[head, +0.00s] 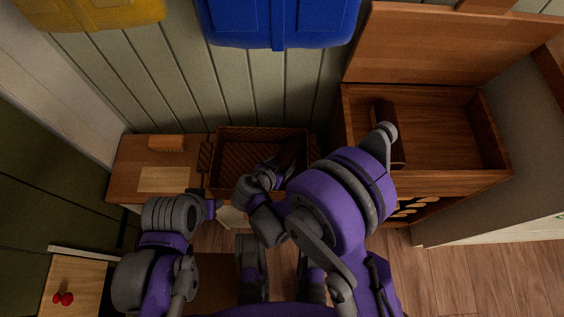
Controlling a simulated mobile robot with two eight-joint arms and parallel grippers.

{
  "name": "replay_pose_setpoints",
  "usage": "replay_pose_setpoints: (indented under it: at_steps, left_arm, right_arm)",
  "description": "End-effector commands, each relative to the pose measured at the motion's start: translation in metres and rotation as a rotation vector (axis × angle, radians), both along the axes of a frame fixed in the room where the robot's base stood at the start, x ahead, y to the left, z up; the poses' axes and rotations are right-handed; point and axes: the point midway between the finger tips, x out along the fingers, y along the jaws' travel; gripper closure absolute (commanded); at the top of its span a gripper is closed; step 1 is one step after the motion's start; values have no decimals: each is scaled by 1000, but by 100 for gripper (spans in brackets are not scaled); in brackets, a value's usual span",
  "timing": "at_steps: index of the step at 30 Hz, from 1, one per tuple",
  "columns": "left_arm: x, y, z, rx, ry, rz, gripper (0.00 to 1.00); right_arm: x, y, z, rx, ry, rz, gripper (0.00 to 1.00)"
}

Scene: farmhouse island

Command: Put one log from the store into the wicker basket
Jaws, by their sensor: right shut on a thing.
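The brown wicker basket (218,173) stands on the low wooden bench by the panelled wall. My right gripper (277,170) is over the right half of the basket, shut on a dark log (292,154). From this angle I cannot tell whether the log touches the basket's floor or hangs above it. The log store (440,125) is an open wooden box at the right, with another dark log (388,116) at its left side, partly behind my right arm. My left gripper (210,209) is low in front of the bench, and its jaws are not clear.
The store's lid (430,45) stands raised at the back. A blue bag (280,20) and a yellow one (90,12) hang on the wall above. A small wooden block (166,143) lies on the bench's left part. Red objects (63,299) sit at the lower left.

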Motion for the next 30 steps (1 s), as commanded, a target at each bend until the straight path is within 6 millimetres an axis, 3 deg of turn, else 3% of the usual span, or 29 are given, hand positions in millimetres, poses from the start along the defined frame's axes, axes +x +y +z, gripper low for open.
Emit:
replay_pose_setpoints:
  at_steps: [11,12,17,30]
  left_arm:
    - [1,0,-6,0,0,0,50]
    - [1,0,-6,0,0,0,50]
    - [1,0,-6,0,0,0,50]
    - [1,0,-3,0,0,0,50]
  right_arm:
    - [0,0,-8,-1,-1,0,100]
    - [0,0,-8,-1,-1,0,27]
    - [0,0,-8,1,0,-1,0]
    - [0,-1,-5,3,2,-1,0]
